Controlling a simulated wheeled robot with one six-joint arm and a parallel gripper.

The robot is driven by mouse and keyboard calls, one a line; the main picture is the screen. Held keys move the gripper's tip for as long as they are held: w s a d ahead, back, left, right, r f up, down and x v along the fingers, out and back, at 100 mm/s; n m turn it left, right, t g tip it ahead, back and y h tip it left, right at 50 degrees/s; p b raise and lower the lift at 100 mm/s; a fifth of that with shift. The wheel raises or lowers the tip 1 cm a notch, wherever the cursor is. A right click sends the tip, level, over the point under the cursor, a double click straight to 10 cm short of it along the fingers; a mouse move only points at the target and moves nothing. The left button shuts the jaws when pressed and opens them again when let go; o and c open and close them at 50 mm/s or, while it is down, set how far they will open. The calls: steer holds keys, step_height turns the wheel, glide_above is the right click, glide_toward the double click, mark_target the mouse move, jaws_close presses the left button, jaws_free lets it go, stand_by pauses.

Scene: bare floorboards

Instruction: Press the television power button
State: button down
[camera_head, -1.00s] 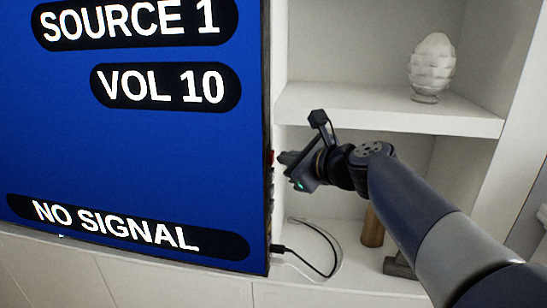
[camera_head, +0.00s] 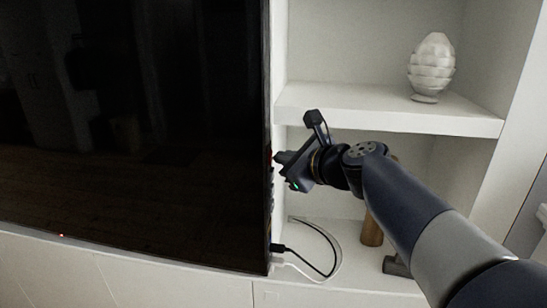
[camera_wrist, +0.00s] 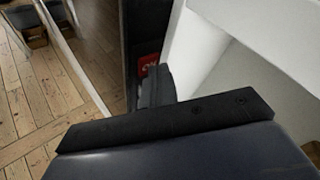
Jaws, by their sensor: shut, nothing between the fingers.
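The television (camera_head: 140,140) fills the left of the head view and its screen is dark. A small red light (camera_head: 61,235) shows at its lower edge. A red button (camera_head: 272,155) sits on the television's right side edge; in the wrist view the red button (camera_wrist: 148,66) shows just beyond the fingertips. My gripper (camera_head: 279,157) is shut and empty, its tip at the side edge beside the red button. In the wrist view the gripper's fingers (camera_wrist: 155,88) partly cover the button. I cannot tell whether they touch it.
A white shelf (camera_head: 390,112) with a white ribbed vase (camera_head: 432,68) stands right of the television. A black cable (camera_head: 322,268) plugs into the television's lower side. A brown wooden object (camera_head: 371,230) and a grey object (camera_head: 396,265) stand on the lower shelf, partly behind my arm.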

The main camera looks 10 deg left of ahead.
steer(key=shift+d, duration=0.8)
steer(key=d+b, duration=0.1)
steer(key=d, duration=0.4)
steer(key=shift+s, duration=0.2)
steer(key=shift+a, duration=0.1)
stand_by(1.0)
